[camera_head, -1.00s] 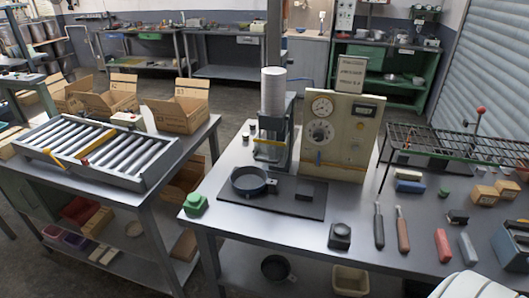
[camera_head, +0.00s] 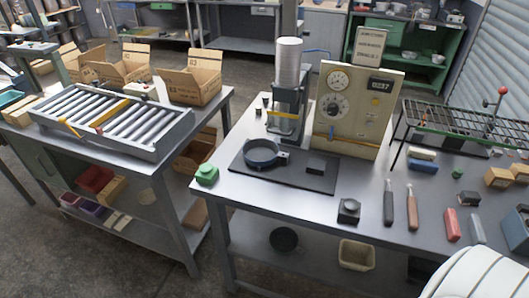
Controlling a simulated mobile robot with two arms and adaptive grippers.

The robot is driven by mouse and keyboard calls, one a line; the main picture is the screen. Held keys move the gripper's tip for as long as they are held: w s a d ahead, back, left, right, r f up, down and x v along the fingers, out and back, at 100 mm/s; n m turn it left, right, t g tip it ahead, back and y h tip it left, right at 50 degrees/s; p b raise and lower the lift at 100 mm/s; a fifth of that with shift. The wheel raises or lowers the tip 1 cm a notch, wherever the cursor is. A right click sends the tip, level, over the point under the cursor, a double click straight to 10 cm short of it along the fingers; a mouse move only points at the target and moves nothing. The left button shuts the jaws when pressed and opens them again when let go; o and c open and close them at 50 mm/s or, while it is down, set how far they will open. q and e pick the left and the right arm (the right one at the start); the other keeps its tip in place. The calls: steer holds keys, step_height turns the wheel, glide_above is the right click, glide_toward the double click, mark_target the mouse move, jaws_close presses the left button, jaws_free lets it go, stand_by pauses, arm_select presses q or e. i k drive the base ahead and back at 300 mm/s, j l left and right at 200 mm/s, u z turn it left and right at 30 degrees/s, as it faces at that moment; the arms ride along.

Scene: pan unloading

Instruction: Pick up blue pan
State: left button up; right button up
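A small round pan (camera_head: 262,153), dark blue with a short handle block on its right, sits upright on a black mat (camera_head: 300,182). The mat lies on the left part of the grey workbench, in front of a press with a white cylinder. Another dark round pan (camera_head: 284,240) is on the shelf below the bench; its colour is hard to tell in the shade. Neither of my grippers is in view.
A press (camera_head: 287,105) and a beige gauge panel (camera_head: 352,110) stand behind the mat. Tools and a wire rack fill the right side. A roller table (camera_head: 115,118) stands left, across a gap.

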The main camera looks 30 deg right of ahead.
mark_target(262, 152)
steer(key=i+z, duration=0.1)
steer(key=z, duration=0.4)
steer(key=i+z, duration=0.1)
steer(key=z, duration=0.35)
